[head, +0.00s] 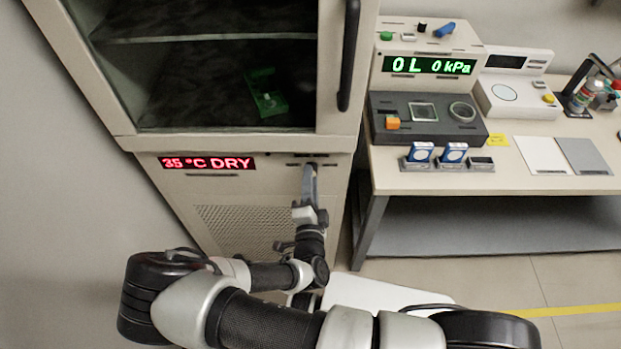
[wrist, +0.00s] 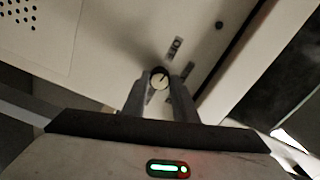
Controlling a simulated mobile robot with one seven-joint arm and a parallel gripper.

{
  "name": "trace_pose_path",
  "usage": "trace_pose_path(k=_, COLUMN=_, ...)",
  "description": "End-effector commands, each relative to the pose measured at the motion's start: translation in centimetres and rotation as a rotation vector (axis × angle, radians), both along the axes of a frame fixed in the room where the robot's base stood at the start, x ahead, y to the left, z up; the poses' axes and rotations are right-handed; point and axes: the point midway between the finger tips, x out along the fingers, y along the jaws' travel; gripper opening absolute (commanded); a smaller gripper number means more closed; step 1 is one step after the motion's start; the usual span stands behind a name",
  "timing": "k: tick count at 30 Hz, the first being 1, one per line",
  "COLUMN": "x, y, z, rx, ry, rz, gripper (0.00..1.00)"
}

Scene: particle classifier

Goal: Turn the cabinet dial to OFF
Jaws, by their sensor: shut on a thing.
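The cabinet (head: 275,192) stands at the left in the head view, and its red display (head: 207,163) reads "35 °C DRY". The dial (wrist: 159,79) is a small round knob with a pale face and a line mark, on the cabinet front panel in the wrist view. My gripper (wrist: 160,88) is shut on the dial, one finger on each side. In the head view my gripper (head: 310,172) reaches up to the panel right of the display and mostly hides the dial.
The cabinet's glass door with a dark handle (head: 349,55) is above the panel; a green object (head: 266,93) lies inside. A vent grille (head: 240,222) is below. A table (head: 385,180) with instruments stands close on the right.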

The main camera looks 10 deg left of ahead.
Motion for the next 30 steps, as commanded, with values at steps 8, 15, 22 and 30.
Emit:
trace_pose_path(k=8, x=0.06, y=-0.03, z=0.04, rx=-0.124, ry=-0.032, rz=0.0, gripper=0.04)
trace_pose_path(k=15, x=0.07, y=-0.04, z=0.04, rx=-0.163, ry=-0.042, rz=-0.001, gripper=0.04)
trace_pose_path(k=22, x=0.08, y=-0.04, z=0.05, rx=-0.168, ry=-0.043, rz=-0.001, gripper=0.04)
trace_pose_path(k=30, x=0.08, y=-0.04, z=0.05, rx=-0.168, ry=-0.043, rz=-0.001, gripper=0.43)
